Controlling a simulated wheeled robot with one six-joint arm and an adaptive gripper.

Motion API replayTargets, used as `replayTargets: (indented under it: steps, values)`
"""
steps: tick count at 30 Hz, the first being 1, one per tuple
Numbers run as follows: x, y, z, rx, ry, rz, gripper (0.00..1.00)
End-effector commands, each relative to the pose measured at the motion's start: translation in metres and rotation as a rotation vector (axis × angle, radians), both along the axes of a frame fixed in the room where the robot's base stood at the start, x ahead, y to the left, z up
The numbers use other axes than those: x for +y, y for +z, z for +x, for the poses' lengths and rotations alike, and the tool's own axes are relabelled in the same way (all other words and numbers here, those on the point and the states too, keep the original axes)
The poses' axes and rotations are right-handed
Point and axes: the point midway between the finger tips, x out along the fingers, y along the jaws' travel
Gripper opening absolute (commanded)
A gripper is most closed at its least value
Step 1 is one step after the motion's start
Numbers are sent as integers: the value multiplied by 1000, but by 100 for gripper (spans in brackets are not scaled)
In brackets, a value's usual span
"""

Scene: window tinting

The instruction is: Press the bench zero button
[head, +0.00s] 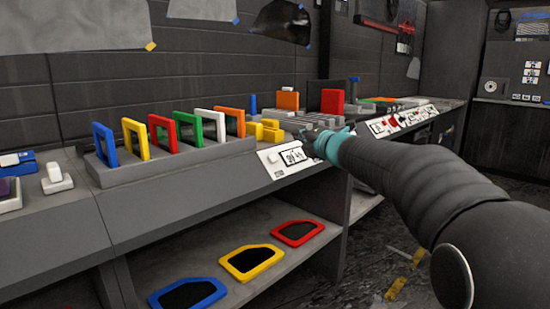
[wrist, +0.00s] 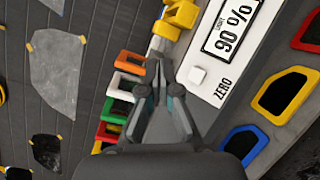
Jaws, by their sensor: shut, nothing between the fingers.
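The zero button is a small white square key (wrist: 198,76) on a white panel (wrist: 222,99), beside the printed word ZERO. The panel's display (wrist: 232,30) reads LIGHT 90 %. In the head view the panel (head: 270,170) sits on the bench's sloped front edge. My gripper (wrist: 158,66) is shut and empty. In the wrist view its fingertips are left of the button, with a sideways gap between them. In the head view my gripper (head: 312,135) is over the bench near the panel's right end and partly hides it; its height above the panel is unclear.
A rack (head: 175,168) of several coloured frames stands left of the panel. Yellow blocks (head: 264,131) sit just behind the panel. A second white panel (head: 400,121) lies farther right. Red (head: 297,233), yellow (head: 235,265) and blue (head: 165,300) framed panes lie on the lower shelf.

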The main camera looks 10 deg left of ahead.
Motion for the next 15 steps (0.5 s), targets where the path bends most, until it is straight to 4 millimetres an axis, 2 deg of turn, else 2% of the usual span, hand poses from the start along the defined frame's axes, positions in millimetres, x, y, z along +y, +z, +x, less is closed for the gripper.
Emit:
replayTargets:
  steps: [3, 15]
  values:
    - [8, -2, 3, -18, 31, -30, 0]
    - [9, -5, 4, -18, 31, -30, 0]
